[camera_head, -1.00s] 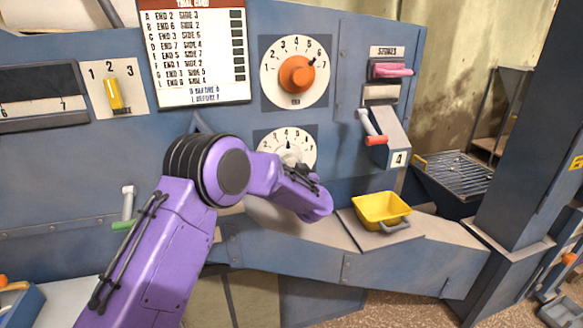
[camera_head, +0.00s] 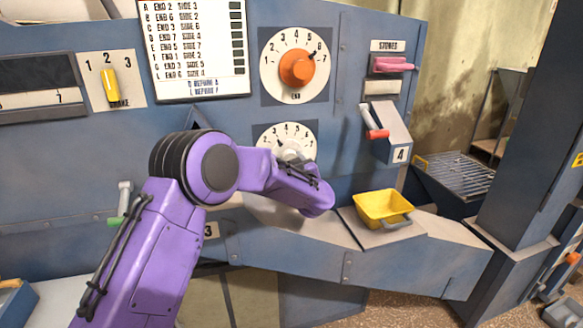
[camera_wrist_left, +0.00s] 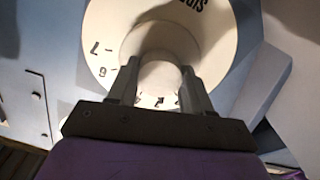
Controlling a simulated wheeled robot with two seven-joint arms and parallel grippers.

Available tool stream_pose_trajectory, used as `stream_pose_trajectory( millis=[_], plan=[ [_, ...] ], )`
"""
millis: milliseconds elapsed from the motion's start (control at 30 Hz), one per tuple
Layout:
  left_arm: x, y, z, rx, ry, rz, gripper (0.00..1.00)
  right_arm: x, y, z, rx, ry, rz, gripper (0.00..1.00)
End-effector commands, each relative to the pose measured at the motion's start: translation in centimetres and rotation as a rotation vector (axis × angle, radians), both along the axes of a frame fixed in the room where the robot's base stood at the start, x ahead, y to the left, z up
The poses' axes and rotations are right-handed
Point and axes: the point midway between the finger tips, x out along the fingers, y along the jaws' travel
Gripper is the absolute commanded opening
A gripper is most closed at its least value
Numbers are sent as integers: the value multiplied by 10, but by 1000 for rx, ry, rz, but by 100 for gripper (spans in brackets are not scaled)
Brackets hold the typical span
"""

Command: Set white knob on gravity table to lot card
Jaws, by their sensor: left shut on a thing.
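The white knob (camera_head: 291,148) sits on a numbered white dial (camera_head: 268,135) on the blue panel, below the orange knob's dial. My left gripper (camera_wrist_left: 160,88) is shut on the white knob (camera_wrist_left: 162,74), one finger on each side. In the head view, my purple wrist hides the dial's lower part. A dark pointer mark shows at the knob's upper left, near the low numbers; its exact number is hard to read. The lot card (camera_head: 197,45) lists lettered rows with END and SIDE numbers; its top is cut off. My right gripper is out of view.
The orange knob (camera_head: 297,68) on the END dial points near 6. A yellow tray (camera_head: 382,208) stands on the ledge to the right. A red-handled lever (camera_head: 376,132), a pink handle (camera_head: 392,65) and a yellow switch (camera_head: 109,85) are on the panel.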

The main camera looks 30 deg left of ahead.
Motion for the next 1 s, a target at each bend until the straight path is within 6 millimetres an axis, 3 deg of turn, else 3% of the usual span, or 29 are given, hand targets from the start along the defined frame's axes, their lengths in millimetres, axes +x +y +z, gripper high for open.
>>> stream_pose_trajectory(
  millis=[400, 1000],
  plan=[
    [1, 0, -3, -181, -208, 0, 19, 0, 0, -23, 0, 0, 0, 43],
    [1, -1, -1, -238, -274, -1, 19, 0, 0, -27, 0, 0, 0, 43]
  ],
)
